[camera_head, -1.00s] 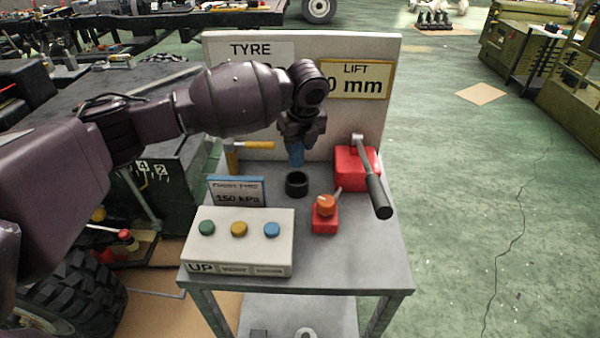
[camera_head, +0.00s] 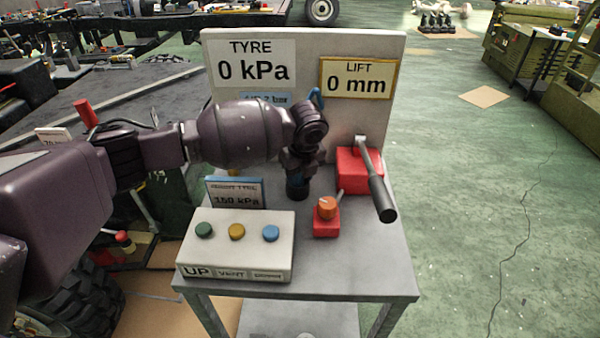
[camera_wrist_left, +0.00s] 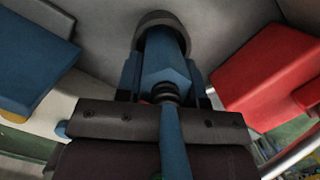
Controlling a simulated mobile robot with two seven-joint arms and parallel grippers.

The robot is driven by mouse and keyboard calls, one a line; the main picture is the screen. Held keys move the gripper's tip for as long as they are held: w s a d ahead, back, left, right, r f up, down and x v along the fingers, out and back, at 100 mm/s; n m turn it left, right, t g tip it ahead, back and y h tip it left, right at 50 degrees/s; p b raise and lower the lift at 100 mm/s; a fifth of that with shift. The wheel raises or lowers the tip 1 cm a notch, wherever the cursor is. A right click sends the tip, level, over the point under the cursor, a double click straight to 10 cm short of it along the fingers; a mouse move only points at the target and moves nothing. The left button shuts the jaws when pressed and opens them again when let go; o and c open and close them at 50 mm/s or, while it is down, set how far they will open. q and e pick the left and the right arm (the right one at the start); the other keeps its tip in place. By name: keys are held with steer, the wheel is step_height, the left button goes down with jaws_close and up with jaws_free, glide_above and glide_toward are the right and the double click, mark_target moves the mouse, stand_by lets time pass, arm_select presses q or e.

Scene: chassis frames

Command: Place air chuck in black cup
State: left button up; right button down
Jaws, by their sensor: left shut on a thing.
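The air chuck (camera_wrist_left: 167,65) is a blue body with a blue hose trailing from its back in the left wrist view. My left gripper (camera_head: 297,176) is shut on it, with a finger on either side of the body. The black cup (camera_head: 297,193) stands on the grey cart top, directly below the gripper. In the left wrist view the cup's dark rim (camera_wrist_left: 158,18) curves around the chuck's far end, which appears to be inside the cup. How deep it sits is hidden. My right gripper is not in view.
A white button box (camera_head: 237,262) and a small blue-framed sign stand left of the cup. A red box with a lever (camera_head: 375,185) and a red base with an orange knob (camera_head: 326,207) stand right. A display panel (camera_head: 300,50) rises behind.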

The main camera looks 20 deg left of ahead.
arm_select(q)
steer(key=o, duration=1)
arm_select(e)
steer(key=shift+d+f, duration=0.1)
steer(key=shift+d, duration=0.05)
arm_select(q)
steer(key=p+v, duration=0.2)
steer(key=v, duration=1)
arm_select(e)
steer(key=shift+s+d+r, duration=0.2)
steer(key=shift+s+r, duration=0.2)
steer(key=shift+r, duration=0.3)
arm_select(q)
steer(key=shift+w, duration=0.1)
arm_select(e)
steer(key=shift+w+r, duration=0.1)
